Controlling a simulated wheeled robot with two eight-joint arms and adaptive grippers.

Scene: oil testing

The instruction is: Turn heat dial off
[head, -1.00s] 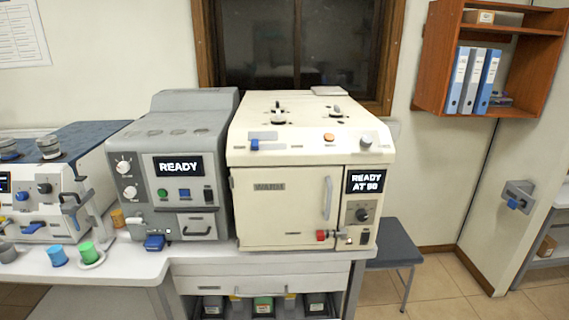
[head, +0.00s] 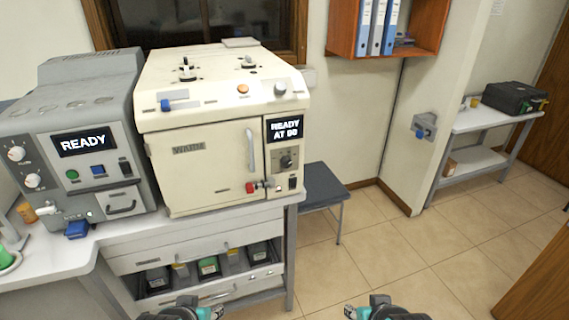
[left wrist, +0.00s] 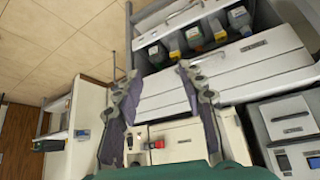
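The cream warming machine (head: 205,145) stands on the bench with its door shut and its screen (head: 285,128) reading "READY AT 90". A black dial (head: 286,160) sits below that screen. Its pointer position is too small to read. A red-ended latch (head: 252,187) is low by the door; it also shows in the left wrist view (left wrist: 156,144). My left gripper (head: 180,310) is low in front of the bench, apart from the machine. Its fingers (left wrist: 158,72) are spread and empty. My right gripper (head: 382,310) is low over the floor, apart from the dial; its opening is unclear.
A grey machine (head: 85,145) reading "READY" with two white dials stands left of the cream one. A drawer unit (head: 190,245) with small bins is below. A dark stool (head: 322,185) stands to the right.

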